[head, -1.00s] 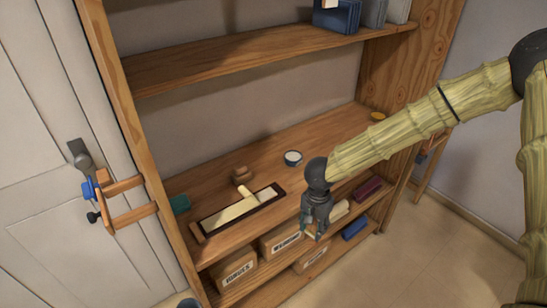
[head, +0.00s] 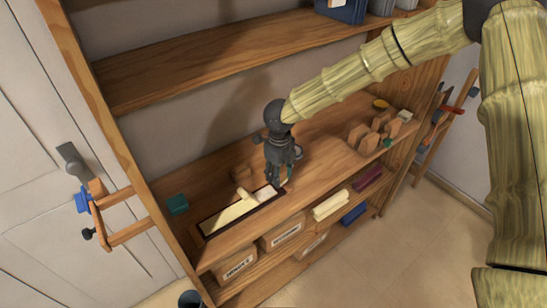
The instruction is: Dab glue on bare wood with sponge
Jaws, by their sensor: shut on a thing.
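My gripper (head: 279,181) points down over the right end of a dark-rimmed tray (head: 207,236) on the middle shelf. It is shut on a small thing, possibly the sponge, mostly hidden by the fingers. A long cream piece (head: 226,215) lies in the tray, with a pale stub (head: 243,195) rising from it. I cannot tell which part is bare wood, or whether the held thing touches anything. A round tin (head: 298,152) stands just behind my gripper, partly hidden; I cannot see whether it holds glue.
A teal block (head: 177,204) and a small brown block (head: 241,173) stand near the tray. Several wooden blocks (head: 365,136) sit at the right of the shelf. Labelled boxes (head: 236,264) are below. A wooden clamp (head: 118,215) hangs at the left upright.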

